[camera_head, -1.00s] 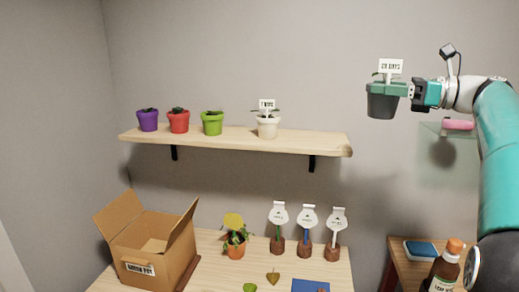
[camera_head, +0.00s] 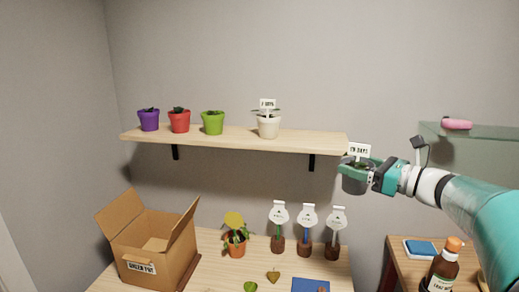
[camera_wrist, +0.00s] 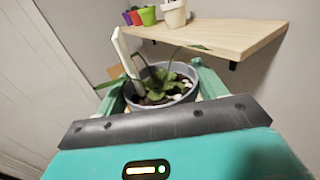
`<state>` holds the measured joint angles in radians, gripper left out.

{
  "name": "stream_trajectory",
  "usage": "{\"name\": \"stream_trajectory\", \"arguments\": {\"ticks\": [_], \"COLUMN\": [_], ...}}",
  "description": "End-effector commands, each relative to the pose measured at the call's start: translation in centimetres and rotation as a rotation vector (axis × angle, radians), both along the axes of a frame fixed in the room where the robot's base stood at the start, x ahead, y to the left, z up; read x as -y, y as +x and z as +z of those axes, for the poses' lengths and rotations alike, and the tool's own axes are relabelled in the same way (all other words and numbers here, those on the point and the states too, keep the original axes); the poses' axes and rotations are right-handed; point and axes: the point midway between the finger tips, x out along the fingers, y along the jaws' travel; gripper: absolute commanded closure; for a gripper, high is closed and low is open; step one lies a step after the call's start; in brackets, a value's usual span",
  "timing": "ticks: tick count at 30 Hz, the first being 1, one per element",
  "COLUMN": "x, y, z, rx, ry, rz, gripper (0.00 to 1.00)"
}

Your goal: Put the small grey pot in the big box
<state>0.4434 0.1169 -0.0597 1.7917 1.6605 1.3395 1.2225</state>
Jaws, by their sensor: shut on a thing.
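The small grey pot (camera_head: 354,182) holds a little plant and a white label sign (camera_head: 359,150). My gripper (camera_head: 358,172) is shut around the pot near its rim. The pot hangs upright in the air, just below the right end of the shelf. In the wrist view the grey pot (camera_wrist: 163,84) sits between the two green fingers, with soil and leaves showing. The big box (camera_head: 152,247) is open cardboard with raised flaps and stands on the table at the lower left. The box looks empty where its inside shows.
A wooden shelf (camera_head: 235,138) bears purple (camera_head: 149,121), red (camera_head: 179,121), green (camera_head: 213,123) and white (camera_head: 268,126) pots. Between box and pot, the table has an orange pot (camera_head: 236,249) and several tagged plant markers (camera_head: 307,230). A brown bottle (camera_head: 443,271) stands at the right.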

Motion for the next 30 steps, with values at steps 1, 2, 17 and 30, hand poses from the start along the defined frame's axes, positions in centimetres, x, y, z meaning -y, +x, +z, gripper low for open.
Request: {"name": "stream_trajectory", "arguments": {"ticks": [1, 2, 17, 30], "x": [-0.7, -1.0, -6.5, -7.6], "y": [-0.4, -0.4, -1.8, -2.0], "z": [-2.1, -3.4, -26.8, -32.6], "rx": [-0.006, -0.006, -0.018, 0.001], "ry": [0.003, 0.005, 0.004, 0.001], "rz": [-0.028, -0.047, -0.410, -0.523], "gripper": [0.58, 0.58, 0.58, 0.58]}}
